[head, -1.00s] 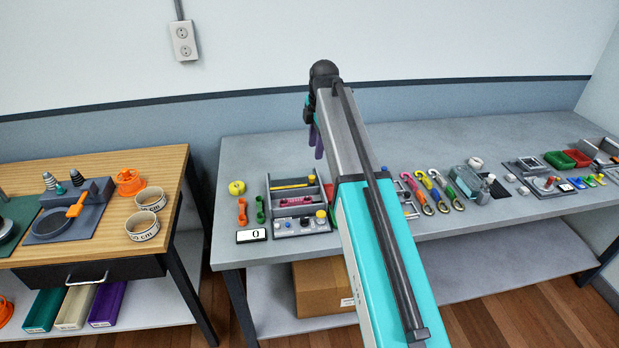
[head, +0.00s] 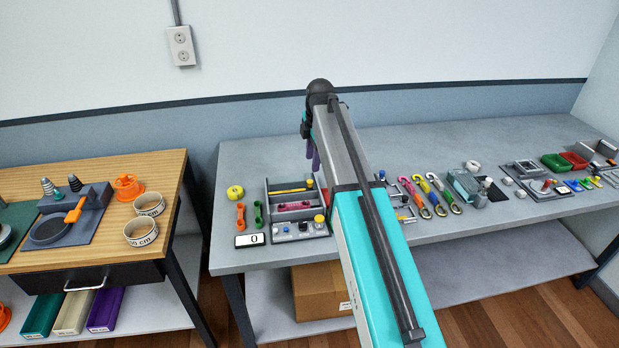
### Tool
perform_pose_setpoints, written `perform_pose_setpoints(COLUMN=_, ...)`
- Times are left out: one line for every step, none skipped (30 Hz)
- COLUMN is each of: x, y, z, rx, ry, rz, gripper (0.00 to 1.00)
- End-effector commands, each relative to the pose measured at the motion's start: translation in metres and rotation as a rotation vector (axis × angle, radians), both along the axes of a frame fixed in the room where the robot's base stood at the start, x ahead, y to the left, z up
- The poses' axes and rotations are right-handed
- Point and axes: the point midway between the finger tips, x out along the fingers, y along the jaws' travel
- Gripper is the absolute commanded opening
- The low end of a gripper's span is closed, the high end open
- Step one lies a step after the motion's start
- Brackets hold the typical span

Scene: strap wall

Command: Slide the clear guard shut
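I cannot make out the clear guard for certain at this size. A small grey-green machine (head: 465,184) with a pale block beside it stands on the long grey bench, right of my arm. A grey control panel (head: 300,230) with knobs and a yellow button sits left of my arm. My gripper (head: 312,155) shows as purple fingers hanging at the far end of my arm, above the back of the bench. It is apart from the things on the bench, and its fingers are too small and partly covered to tell their opening.
Red and green trays (head: 573,160) stand farther right. A wooden bench (head: 100,248) is at the left. The back of the grey bench is clear.

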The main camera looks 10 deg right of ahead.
Motion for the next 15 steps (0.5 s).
perform_pose_setpoints(x=0.001, y=0.0, z=-0.005, rx=0.0, ry=0.001, rz=0.0, gripper=0.37)
perform_pose_setpoints(x=0.002, y=0.001, z=-0.008, rx=0.0, ry=0.001, rz=0.0, gripper=0.37)
perform_pose_setpoints(x=0.002, y=0.001, z=-0.012, rx=0.0, ry=0.001, rz=0.001, gripper=0.37)
perform_pose_setpoints(x=0.003, y=0.001, z=-0.015, rx=-0.001, ry=0.002, rz=0.001, gripper=0.37)
perform_pose_setpoints(x=0.003, y=0.001, z=-0.018, rx=-0.001, ry=0.002, rz=0.001, gripper=0.37)
perform_pose_setpoints(x=0.005, y=0.001, z=-0.022, rx=0.0, ry=0.001, rz=0.001, gripper=0.37)
perform_pose_setpoints(x=0.005, y=0.001, z=-0.025, rx=0.0, ry=0.001, rz=0.001, gripper=0.37)
perform_pose_setpoints(x=0.006, y=0.002, z=-0.028, rx=0.0, ry=0.001, rz=0.001, gripper=0.37)
perform_pose_setpoints(x=0.007, y=0.002, z=-0.033, rx=-0.001, ry=0.002, rz=0.001, gripper=0.37)
perform_pose_setpoints(x=0.007, y=0.002, z=-0.036, rx=-0.001, ry=0.002, rz=0.001, gripper=0.37)
perform_pose_setpoints(x=0.008, y=0.002, z=-0.039, rx=0.0, ry=0.001, rz=0.001, gripper=0.37)
perform_pose_setpoints(x=0.009, y=0.002, z=-0.043, rx=0.0, ry=0.001, rz=0.001, gripper=0.37)
perform_pose_setpoints(x=0.01, y=0.002, z=-0.046, rx=0.0, ry=0.001, rz=0.001, gripper=0.37)
perform_pose_setpoints(x=0.01, y=0.003, z=-0.049, rx=0.0, ry=0.001, rz=0.001, gripper=0.37)
perform_pose_setpoints(x=0.011, y=0.003, z=-0.053, rx=-0.001, ry=0.002, rz=0.001, gripper=0.37)
